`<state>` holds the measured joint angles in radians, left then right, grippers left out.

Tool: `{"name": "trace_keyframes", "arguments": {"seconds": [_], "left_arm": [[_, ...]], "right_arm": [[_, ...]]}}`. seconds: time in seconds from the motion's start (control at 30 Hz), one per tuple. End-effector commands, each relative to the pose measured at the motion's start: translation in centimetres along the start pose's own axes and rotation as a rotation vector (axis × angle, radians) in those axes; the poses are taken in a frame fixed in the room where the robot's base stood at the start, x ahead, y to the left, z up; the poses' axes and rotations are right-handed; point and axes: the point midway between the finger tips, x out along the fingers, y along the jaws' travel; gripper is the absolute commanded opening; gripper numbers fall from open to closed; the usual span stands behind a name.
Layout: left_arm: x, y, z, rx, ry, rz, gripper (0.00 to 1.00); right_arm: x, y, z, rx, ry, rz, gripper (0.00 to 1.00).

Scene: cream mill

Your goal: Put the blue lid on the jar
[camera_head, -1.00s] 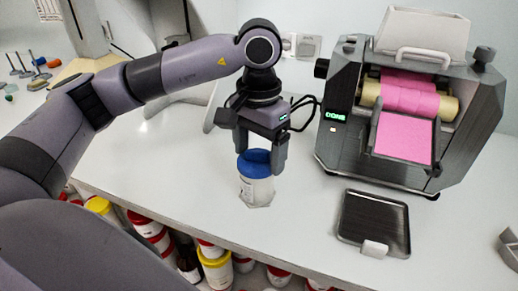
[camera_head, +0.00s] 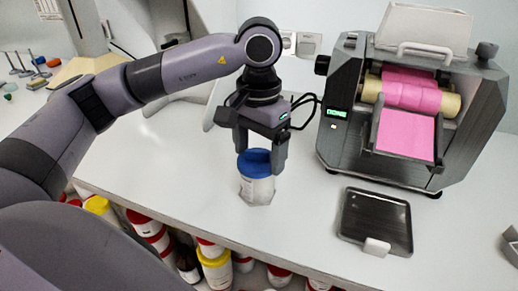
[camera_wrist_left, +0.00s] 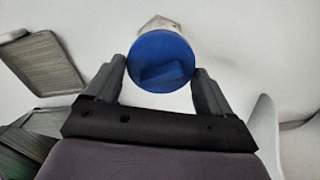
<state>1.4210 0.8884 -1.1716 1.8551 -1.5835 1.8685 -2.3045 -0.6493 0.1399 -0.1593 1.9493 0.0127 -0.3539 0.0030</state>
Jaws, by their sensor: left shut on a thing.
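The white jar (camera_head: 257,188) stands upright on the white bench, below my left gripper (camera_head: 260,160). The blue lid (camera_head: 256,162) sits at the top of the jar, between the gripper's fingers. In the left wrist view the round blue lid (camera_wrist_left: 160,62) lies between the two fingertips of my left gripper (camera_wrist_left: 160,80), which is shut on it. A small part of the jar (camera_wrist_left: 158,24) shows beyond the lid. Whether the lid is fully seated cannot be told. My right gripper is in neither view.
A three-roll mill (camera_head: 405,115) with pink cream on its rolls and apron stands to the right. A dark metal tray (camera_head: 376,220) lies in front of it. Several tubs (camera_head: 215,268) sit on a shelf below the bench edge.

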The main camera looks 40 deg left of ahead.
Motion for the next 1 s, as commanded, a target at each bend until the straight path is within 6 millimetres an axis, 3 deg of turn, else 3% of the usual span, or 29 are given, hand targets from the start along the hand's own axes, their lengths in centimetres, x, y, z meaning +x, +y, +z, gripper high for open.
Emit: {"name": "trace_keyframes", "arguments": {"seconds": [0.4,0.43,0.47,1.0], "left_arm": [[0.09,0.01,-0.01,0.0,0.0,0.0,0.55],[0.09,0.01,-0.01,0.0,0.0,0.0,0.9],[0.09,0.01,-0.01,0.0,0.0,0.0,0.99],[-0.62,0.02,-0.02,0.0,0.001,0.001,1.0]], "right_arm": [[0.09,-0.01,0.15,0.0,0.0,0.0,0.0],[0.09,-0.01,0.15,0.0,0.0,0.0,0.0],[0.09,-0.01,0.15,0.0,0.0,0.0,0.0],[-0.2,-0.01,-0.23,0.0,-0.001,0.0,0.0]]}}
